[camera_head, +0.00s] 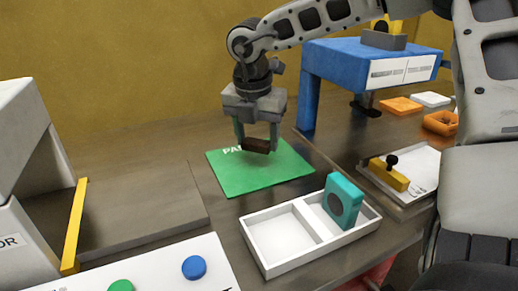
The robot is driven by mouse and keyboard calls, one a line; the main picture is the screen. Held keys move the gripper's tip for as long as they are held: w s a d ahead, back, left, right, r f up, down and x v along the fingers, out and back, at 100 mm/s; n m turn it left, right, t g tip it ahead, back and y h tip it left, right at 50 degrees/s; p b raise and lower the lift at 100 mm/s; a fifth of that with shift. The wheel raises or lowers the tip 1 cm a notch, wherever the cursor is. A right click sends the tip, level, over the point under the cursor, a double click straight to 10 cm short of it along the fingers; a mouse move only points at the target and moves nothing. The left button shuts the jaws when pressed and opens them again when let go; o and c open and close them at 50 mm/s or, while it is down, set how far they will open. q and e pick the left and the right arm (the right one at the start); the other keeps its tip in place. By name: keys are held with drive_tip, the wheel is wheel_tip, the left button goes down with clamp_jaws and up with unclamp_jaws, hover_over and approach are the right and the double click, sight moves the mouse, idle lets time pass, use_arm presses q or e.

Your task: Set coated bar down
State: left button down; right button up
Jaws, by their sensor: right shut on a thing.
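My right gripper (257,142) hangs with its fingers pointing down over the green mat (270,176). It is shut on a small brown coated bar (256,145). The bar is held level between the fingertips, over the back part of the mat, and partly covers the white lettering there. I cannot tell whether the bar touches the mat. My left gripper does not show.
A white two-part tray (270,238) with a teal block (342,200) stands in front of the mat. A blue arch-shaped stand (345,65) is behind at the right. A yellow bar (74,226) and a white panel with a blue button (194,267) are at the left.

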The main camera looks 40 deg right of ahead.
sight(258, 141)
drive_tip(key=shift+d+f, duration=0.15)
drive_tip(key=shift+f, duration=0.05)
drive_tip(key=shift+w+d+f, duration=0.1)
drive_tip(key=shift+f, duration=0.8)
drive_tip(key=shift+w+d+f, duration=0.1)
drive_tip(key=shift+f, duration=0.8)
drive_tip(key=shift+f, duration=0.15)
drive_tip(key=o, duration=0.8)
drive_tip(key=shift+c, duration=0.2)
drive_tip(key=shift+r, duration=0.5)
drive_tip(key=r, duration=0.3)
drive_tip(key=a+r, duration=0.1)
drive_tip(key=r, duration=0.3)
drive_tip(key=s+r, duration=0.1)
drive_tip(key=r, duration=0.3)
drive_tip(key=shift+a+r, duration=0.15)
drive_tip(key=shift+a, duration=0.15)
